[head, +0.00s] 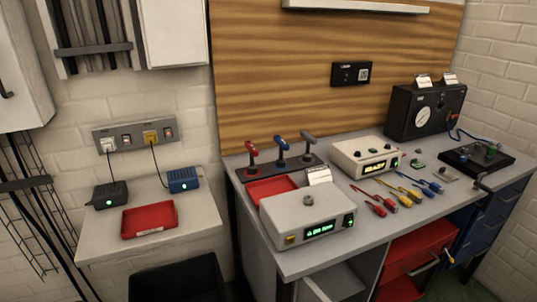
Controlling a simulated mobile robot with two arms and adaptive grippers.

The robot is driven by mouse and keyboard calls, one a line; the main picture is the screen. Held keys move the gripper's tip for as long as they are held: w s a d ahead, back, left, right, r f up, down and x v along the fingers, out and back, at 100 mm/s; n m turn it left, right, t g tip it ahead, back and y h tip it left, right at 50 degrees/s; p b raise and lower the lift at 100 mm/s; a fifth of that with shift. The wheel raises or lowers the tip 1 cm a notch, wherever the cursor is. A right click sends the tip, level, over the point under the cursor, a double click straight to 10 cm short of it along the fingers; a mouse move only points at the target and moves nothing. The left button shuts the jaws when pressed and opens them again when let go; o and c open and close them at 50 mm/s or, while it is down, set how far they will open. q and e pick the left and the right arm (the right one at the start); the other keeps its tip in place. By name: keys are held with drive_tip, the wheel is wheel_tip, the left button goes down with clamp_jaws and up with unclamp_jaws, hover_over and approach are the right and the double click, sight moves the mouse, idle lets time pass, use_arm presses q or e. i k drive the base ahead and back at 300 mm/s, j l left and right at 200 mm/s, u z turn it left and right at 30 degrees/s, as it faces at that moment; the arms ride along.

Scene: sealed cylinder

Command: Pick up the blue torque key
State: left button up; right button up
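The blue torque key (281,147) stands upright in a dark rack (270,171) at the back left of the workbench. It is the middle one of three keys, between a red key (252,152) and a grey key (308,142). Its blue handle is at the top, and its lower end meets the rack. Neither of my grippers is in view.
A grey box with a green display (285,224) and a red tray (262,190) stand in front of the rack. A side table (190,215) holds a red tray (150,221).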

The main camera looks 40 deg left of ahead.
sight(280, 162)
drive_tip(key=i+j+u, duration=0.1)
drive_tip(key=j+u, duration=0.15)
drive_tip(key=u, duration=0.2)
drive_tip(key=i+j+u, duration=0.1)
drive_tip(key=u, duration=0.35)
drive_tip(key=i+j+u, duration=0.15)
drive_tip(key=j+u, duration=0.15)
drive_tip(key=u, duration=0.15)
